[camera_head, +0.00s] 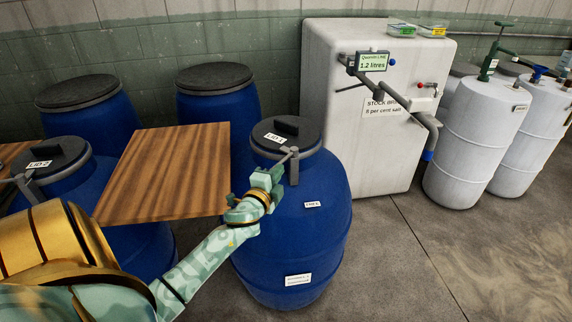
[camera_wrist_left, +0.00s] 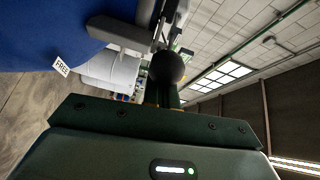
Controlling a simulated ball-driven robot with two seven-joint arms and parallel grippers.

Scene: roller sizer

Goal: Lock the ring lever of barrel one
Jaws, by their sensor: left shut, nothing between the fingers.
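Barrel one (camera_head: 318,235) is the blue drum in the middle of the head view, with a black lid (camera_head: 278,134) marked LID 1. A grey clamp ring runs around the lid, and its grey lever (camera_head: 293,166) is at the front, sticking out and downward. My left gripper (camera_head: 275,175) is shut and empty, close beside the lever; I cannot tell if they touch. In the left wrist view a dark round knob (camera_wrist_left: 167,67) sits at the fingertips, with a grey bar (camera_wrist_left: 118,35) by the blue barrel wall. A tag there reads FREE (camera_wrist_left: 62,65). My right gripper is not in view.
A brown wooden board (camera_head: 170,175) lies left of barrel one. Another blue barrel (camera_head: 65,180) marked LID 2 stands at left, with two more behind. A white tank (camera_head: 345,100) with a pipe arm stands behind right. Floor at the right front is clear.

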